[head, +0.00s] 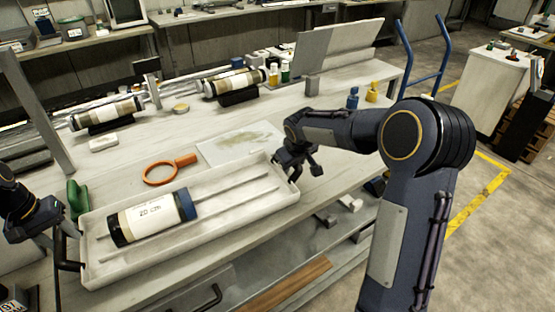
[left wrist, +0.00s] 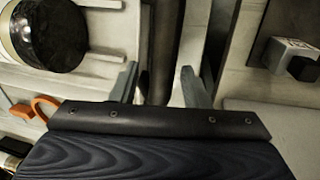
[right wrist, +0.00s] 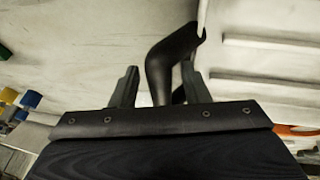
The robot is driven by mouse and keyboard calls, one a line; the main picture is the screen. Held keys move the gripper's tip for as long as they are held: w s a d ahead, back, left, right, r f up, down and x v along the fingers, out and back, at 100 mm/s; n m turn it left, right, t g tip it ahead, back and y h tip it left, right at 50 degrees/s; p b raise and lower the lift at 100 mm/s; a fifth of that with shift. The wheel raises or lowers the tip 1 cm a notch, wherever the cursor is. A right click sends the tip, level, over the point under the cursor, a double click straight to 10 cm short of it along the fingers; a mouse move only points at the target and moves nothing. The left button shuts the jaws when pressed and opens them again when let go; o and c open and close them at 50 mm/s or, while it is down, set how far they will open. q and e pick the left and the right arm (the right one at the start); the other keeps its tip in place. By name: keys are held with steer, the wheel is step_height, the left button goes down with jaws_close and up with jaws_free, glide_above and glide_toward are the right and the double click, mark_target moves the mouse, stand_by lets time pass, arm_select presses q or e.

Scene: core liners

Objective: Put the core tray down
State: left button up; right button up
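The white core tray (head: 150,262) sits level on the workbench's front part, apparently resting on it. It holds a core liner (head: 150,218) marked "20 cm", with black and blue ends, whose end also shows in the left wrist view (left wrist: 50,40). My left gripper (head: 62,240) is at the tray's left end; its fingers (left wrist: 160,88) stand apart on either side of the dark handle (left wrist: 163,45). My right gripper (head: 300,168) is at the right end; its fingers (right wrist: 160,88) are also apart, with the black handle (right wrist: 172,55) between them.
An orange magnifier (head: 160,173) and a stained sheet (head: 240,142) lie just behind the tray. A green object (head: 77,198) stands close by its left end. More liners on cradles (head: 238,97) stand farther back. Grey and white blocks (head: 348,203) are below, right of the tray.

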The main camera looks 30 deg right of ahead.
steer(key=shift+r, duration=0.15)
arm_select(q)
step_height(320, 180, up, 12)
steer(key=a, duration=0.2)
steer(key=shift+a+f, duration=0.15)
arm_select(e)
steer(key=v, duration=1.1)
steer(key=shift+s+r, duration=0.25)
steer(key=shift+r, duration=0.05)
